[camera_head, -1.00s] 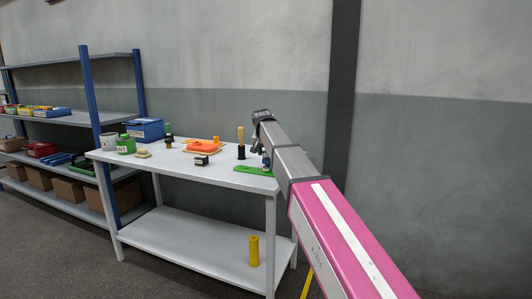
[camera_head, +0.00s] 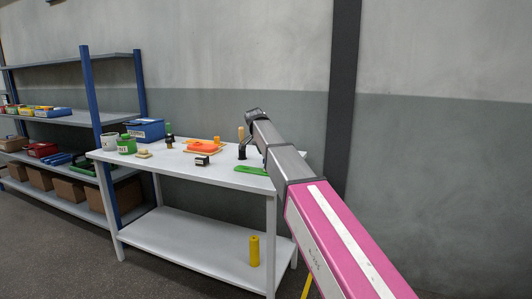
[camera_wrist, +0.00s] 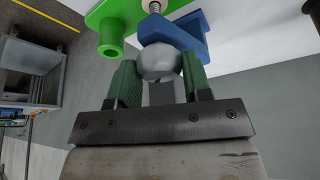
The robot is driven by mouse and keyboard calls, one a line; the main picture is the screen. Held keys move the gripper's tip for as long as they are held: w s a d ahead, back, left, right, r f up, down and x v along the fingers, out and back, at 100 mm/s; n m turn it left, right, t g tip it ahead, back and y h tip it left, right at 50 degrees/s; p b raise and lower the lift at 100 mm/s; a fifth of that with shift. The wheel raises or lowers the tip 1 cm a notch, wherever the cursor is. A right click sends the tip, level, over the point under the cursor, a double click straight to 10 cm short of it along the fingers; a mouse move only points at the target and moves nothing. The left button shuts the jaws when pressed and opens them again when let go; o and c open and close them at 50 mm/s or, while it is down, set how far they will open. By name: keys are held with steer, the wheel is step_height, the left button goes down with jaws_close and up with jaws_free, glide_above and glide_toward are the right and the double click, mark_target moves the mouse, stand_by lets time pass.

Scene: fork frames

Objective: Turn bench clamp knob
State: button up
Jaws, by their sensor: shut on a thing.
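The bench clamp shows in the wrist view as a blue body (camera_wrist: 176,32) with a threaded screw at its top, on a green base plate (camera_wrist: 122,14). Its rounded grey knob (camera_wrist: 159,63) sits between the green finger pads of my gripper (camera_wrist: 158,76), which is shut on it. In the head view the green plate (camera_head: 251,170) lies at the right end of the white workbench (camera_head: 215,172). My arm hides most of the clamp there.
A yellow cylinder (camera_head: 254,251) stands on the lower shelf. A shelf rack (camera_head: 70,118) is at left.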

steer(key=shift+w+r, duration=0.1)
steer(key=shift+r, duration=0.05)
steer(key=o, duration=0.9)
steer(key=shift+o, duration=0.2)
steer(key=v, duration=1)
steer(key=shift+a+r, duration=0.15)
steer(key=shift+r, duration=0.15)
